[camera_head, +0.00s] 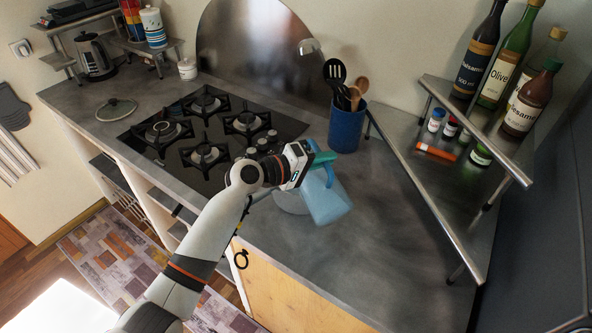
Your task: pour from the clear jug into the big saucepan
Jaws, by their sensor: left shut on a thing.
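The clear jug (328,202), a pale blue see-through vessel, is above the counter to the right of the hob. It looks tilted. My left gripper (316,164) is shut on it near its upper part; the gripper hides part of that grip. A pale rounded shape (290,203) shows just left of the jug, partly behind my arm; I cannot tell if it is the big saucepan. No saucepan shows clearly anywhere else. My right gripper is not in view.
The black gas hob (222,170) is left of the jug. A blue utensil pot (346,130) stands behind it. A metal corner shelf (415,150) with bottles and small jars is at right. A glass lid (117,109) lies far left. The front counter (370,260) is clear.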

